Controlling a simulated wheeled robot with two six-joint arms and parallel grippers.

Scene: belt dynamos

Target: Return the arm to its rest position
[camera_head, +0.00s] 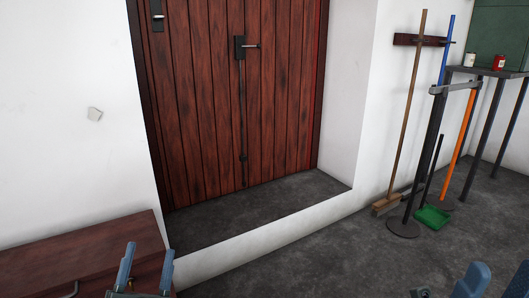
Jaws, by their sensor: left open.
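My left gripper (149,252) is at the bottom left of the head view. Its two blue-grey fingers point up and stand apart with nothing between them. It is in front of a reddish-brown wooden surface, and I cannot tell the distance between them. The rest of my left arm is below the frame. Blue parts of my right arm (473,281) show at the bottom right edge, cut off by the frame. I cannot tell whether that gripper is open or shut.
A dark wooden door (215,100) stands behind a raised grey step (270,205). The brown wooden surface (80,250) fills the lower left. A broom (408,110), a green dustpan (433,216) and a metal table (490,71) with cans stand at right. The middle floor is clear.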

